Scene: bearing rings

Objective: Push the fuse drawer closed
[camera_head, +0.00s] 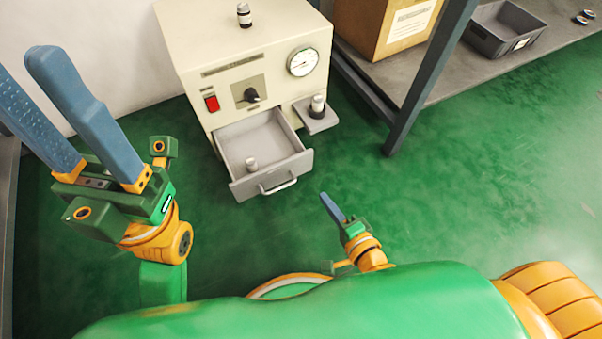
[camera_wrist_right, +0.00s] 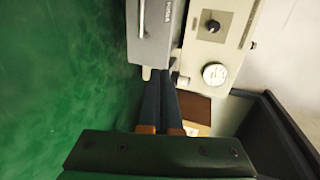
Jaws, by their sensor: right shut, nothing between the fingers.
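The grey fuse drawer (camera_head: 293,166) stands pulled out of the front of a cream cabinet (camera_head: 190,62), with a handle on its front and a small light cylinder (camera_head: 251,163) inside. My right gripper (camera_head: 327,200) is shut and empty, in front of the drawer and to its right, apart from the handle in the head view. In the right wrist view, the drawer front (camera_wrist_right: 160,50) lies just beyond my shut blue fingertips (camera_wrist_right: 160,75); I cannot tell whether they touch. My left gripper (camera_head: 24,70) is open at the left, its blue fingers apart and empty.
The cabinet has a gauge (camera_head: 302,62), a red switch (camera_head: 212,103), a black knob (camera_head: 251,95) and a small side ledge (camera_head: 320,122) carrying a cylinder. A metal rack (camera_head: 420,85) with a carton (camera_head: 375,25) and grey bin (camera_head: 490,40) stands right. Green floor is clear.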

